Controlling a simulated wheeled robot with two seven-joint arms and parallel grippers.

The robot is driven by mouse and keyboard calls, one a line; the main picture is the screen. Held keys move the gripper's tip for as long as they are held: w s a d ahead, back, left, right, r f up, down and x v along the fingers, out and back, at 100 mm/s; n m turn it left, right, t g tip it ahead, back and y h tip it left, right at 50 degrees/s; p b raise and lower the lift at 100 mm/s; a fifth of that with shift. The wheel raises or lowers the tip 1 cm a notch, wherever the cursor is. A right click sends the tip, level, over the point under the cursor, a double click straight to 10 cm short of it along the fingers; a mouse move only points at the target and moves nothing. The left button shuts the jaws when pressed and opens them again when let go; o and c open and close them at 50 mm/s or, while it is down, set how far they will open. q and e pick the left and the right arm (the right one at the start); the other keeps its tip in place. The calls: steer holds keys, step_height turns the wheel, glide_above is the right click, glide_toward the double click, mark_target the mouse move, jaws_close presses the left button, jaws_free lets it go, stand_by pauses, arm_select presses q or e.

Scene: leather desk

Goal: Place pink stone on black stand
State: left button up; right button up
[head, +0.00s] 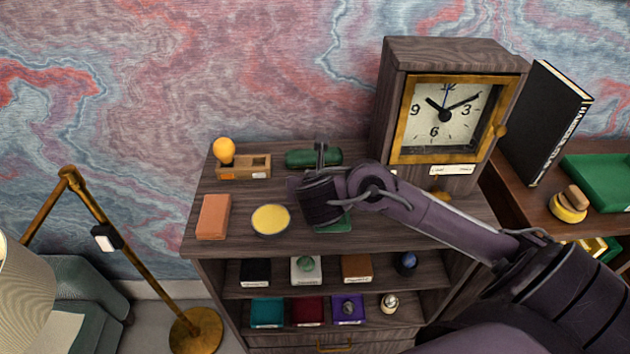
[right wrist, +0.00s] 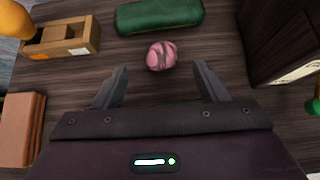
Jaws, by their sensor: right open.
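The pink stone (right wrist: 161,55) lies on the shelf's wooden top, just beyond my right gripper's fingertips in the right wrist view. It is hidden in the head view, behind my gripper. My right gripper (right wrist: 160,82) is open and empty, its two fingers spread to either side of the stone's line. In the head view my right arm reaches in from the right over the shelf top. The black stand (head: 256,272) sits at the left of the upper compartment below the top, and nothing shows on it. My left gripper is out of view.
A green case (head: 312,158) lies behind the stone. A wooden holder (head: 256,167), a brown block (head: 213,217) and a yellow-topped tin (head: 271,220) stand left. A tall clock (head: 392,100) stands right. Other stands, including a white one (head: 306,277), fill the compartments.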

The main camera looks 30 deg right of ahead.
steer(key=b+x, duration=0.1)
steer(key=x, duration=0.2)
steer(key=b+x, duration=0.1)
steer(key=x, duration=0.2)
steer(key=shift+s+f, duration=0.2)
steer(key=shift+s, duration=0.05)
steer(key=shift+w+d+f, duration=0.15)
steer(key=shift+w, duration=0.15)
steer(key=shift+s, duration=0.1)
steer(key=c, duration=1.2)
